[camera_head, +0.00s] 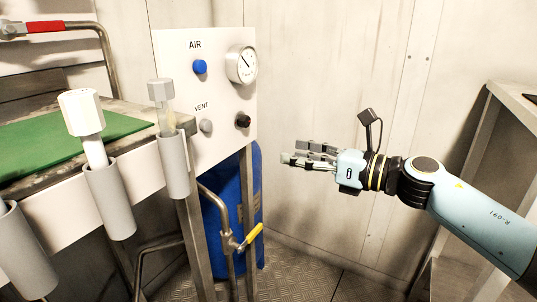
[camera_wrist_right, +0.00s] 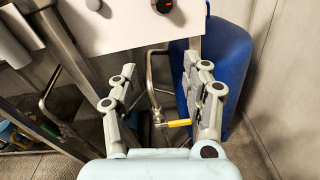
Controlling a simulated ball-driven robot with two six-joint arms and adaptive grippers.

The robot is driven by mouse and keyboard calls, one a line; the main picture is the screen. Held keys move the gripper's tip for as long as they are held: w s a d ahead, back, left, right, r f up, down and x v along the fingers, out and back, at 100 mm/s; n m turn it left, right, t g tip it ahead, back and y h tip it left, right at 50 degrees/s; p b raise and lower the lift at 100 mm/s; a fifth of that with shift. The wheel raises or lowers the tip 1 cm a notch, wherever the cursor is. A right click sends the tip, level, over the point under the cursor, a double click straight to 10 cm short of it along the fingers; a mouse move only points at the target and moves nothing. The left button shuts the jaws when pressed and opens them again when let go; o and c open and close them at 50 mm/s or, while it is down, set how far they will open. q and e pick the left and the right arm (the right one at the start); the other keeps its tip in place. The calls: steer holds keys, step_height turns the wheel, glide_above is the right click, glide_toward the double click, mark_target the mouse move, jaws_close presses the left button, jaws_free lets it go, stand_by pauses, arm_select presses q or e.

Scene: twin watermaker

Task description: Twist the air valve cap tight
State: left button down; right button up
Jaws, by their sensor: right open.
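The blue air valve cap (camera_head: 200,67) sits on the white panel (camera_head: 222,105) under the label AIR, left of a round gauge. It does not show in the right wrist view. My right gripper (camera_head: 286,158) is in the head view, right of the panel and lower than the cap, clear of both. Its fingers point left. In the right wrist view my right gripper (camera_wrist_right: 160,90) has its fingers spread apart with nothing between them; the pipe and yellow-handled valve show beyond. My left gripper is in neither view.
The gauge (camera_head: 241,64), a grey vent knob (camera_head: 206,126) and a black knob (camera_head: 243,121) share the panel. A blue tank (camera_head: 222,235) and yellow valve handle (camera_head: 251,236) are below. Grey holders (camera_head: 110,200) line the bench at left. Open space lies before the back wall.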

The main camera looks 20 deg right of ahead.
steer(key=n+b, duration=0.1)
steer(key=n, duration=0.1)
glide_toward(248, 120)
steer(key=shift+y, duration=0.3)
steer(key=x, duration=0.7)
steer(key=shift+w+f+b, duration=0.2)
steer(key=shift+f+b, duration=0.05)
steer(key=shift+b, duration=0.05)
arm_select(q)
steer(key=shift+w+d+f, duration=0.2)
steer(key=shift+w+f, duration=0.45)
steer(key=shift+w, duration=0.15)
arm_select(e)
steer(key=shift+w+a, duration=0.45)
steer(key=shift+w, duration=0.1)
jaws_close()
